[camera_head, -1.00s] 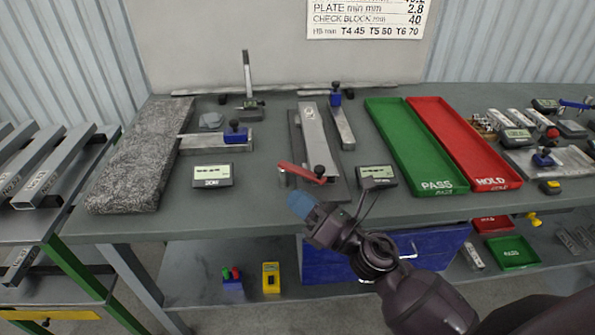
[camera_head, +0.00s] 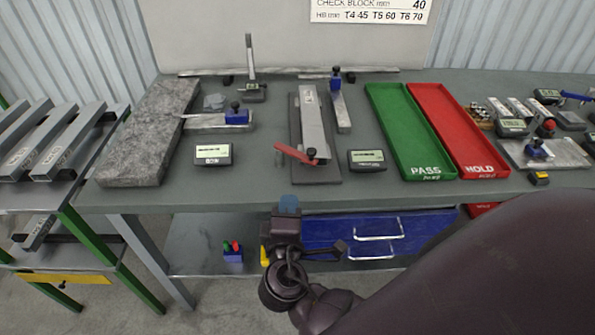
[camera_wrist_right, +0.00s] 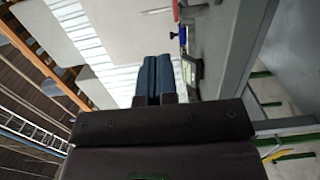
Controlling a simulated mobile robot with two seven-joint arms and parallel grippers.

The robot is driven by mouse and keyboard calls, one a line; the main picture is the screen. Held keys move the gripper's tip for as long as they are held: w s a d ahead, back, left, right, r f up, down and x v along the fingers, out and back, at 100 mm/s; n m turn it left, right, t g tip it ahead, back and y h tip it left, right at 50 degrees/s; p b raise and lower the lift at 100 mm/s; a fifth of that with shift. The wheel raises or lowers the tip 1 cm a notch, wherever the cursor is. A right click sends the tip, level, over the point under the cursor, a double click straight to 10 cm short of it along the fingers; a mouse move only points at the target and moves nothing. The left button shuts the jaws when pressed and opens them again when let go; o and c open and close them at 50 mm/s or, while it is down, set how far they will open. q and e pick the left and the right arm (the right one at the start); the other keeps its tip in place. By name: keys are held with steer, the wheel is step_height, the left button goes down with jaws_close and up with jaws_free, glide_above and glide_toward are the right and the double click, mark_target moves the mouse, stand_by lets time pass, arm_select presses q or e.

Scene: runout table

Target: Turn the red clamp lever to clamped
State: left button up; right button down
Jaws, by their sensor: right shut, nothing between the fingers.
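The red clamp lever (camera_head: 294,154) sits at the front end of the grey clamp fixture (camera_head: 315,172) on the bench. It points to the left and slightly back from a dark knob at its right end. A grey metal bar (camera_head: 312,117) lies along the fixture behind it. My right gripper (camera_head: 289,203) is in front of the bench edge, below and nearer than the lever, and apart from it. Its blue fingertips are together and empty. They also show shut in the right wrist view (camera_wrist_right: 153,78). My left gripper is in neither view.
Small display units stand left (camera_head: 213,155) and right (camera_head: 366,160) of the fixture. A granite block (camera_head: 147,135) lies at the left. The green PASS tray (camera_head: 400,130) and red HOLD tray (camera_head: 452,130) lie at the right. Blue drawers (camera_head: 330,238) are under the bench.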

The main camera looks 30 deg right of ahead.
steer(key=p+x, duration=0.1)
steer(key=x, duration=0.8)
steer(key=shift+r+p, duration=0.1)
steer(key=shift+p, duration=0.2)
steer(key=d, duration=0.1)
steer(key=w+d, duration=0.1)
steer(key=d, duration=0.1)
steer(key=shift+d+p, duration=0.1)
steer(key=shift+p, duration=0.25)
steer(key=shift+w+d, duration=0.15)
steer(key=shift+d, duration=0.45)
steer(key=shift+d, duration=0.15)
